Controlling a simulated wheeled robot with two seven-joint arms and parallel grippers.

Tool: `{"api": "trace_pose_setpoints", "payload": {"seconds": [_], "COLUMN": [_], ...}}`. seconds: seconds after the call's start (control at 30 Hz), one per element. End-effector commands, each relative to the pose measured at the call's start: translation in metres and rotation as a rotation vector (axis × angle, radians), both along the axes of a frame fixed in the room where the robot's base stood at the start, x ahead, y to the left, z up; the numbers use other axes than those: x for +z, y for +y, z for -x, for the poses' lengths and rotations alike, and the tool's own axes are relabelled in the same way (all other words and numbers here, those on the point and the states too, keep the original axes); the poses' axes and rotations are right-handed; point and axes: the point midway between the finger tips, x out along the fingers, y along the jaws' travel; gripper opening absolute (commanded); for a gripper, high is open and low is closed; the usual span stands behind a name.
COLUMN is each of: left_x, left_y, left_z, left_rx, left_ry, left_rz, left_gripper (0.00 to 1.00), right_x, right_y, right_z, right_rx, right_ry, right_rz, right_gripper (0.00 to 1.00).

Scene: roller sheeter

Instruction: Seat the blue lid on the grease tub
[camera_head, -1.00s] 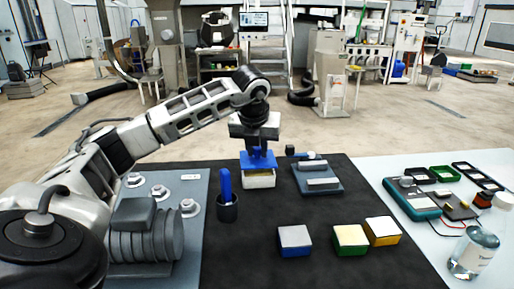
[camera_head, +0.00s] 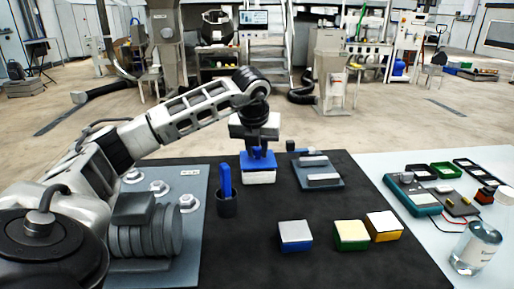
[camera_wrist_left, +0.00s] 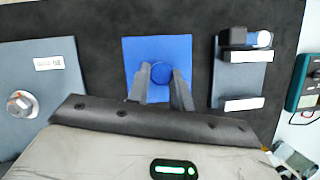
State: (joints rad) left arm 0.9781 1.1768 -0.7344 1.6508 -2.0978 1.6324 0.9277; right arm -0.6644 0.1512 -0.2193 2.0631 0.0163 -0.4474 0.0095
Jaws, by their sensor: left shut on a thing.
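The blue lid (camera_head: 248,163) is a flat square with a round knob, and it lies over the top of the white grease tub (camera_head: 260,178). From this angle I see no clear gap between lid and tub. My left gripper (camera_head: 259,152) points down and is shut on the lid's knob. In the left wrist view the blue lid (camera_wrist_left: 135,52) looks square to the gripper, with the fingers (camera_wrist_left: 160,78) on either side of the knob. The lid hides the tub there. My right gripper is not in view.
A grey plate with two pale bars (camera_head: 320,172) lies close right of the tub. A dark cup with a blue handle (camera_head: 227,203) stands in front to the left. Several small coloured boxes (camera_head: 295,235) sit nearer. The dark mat between is clear.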

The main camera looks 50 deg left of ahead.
Motion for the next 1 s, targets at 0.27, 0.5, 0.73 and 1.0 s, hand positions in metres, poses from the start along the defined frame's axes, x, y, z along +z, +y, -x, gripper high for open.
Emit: {"api": "trace_pose_setpoints", "payload": {"seconds": [0.27,0.5,0.73,1.0], "left_x": [0.0003,-0.0035,-0.0073,-0.0069], "left_y": [0.0001,0.0000,0.0001,-0.0001], "left_z": [0.0001,0.0001,0.0001,0.0001], "left_rx": [0.000,0.000,0.000,0.000], "left_ry": [0.000,0.000,0.000,0.000], "left_rz": [0.000,0.000,0.000,0.000], "left_gripper": [0.00,0.00,0.00,0.00], "right_x": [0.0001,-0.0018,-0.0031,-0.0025], "right_y": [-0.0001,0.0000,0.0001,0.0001], "right_z": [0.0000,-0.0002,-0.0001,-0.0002], "right_rx": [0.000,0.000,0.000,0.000], "right_ry": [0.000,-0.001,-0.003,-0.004], "right_rz": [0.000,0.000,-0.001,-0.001], "right_gripper": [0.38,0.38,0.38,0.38]}}
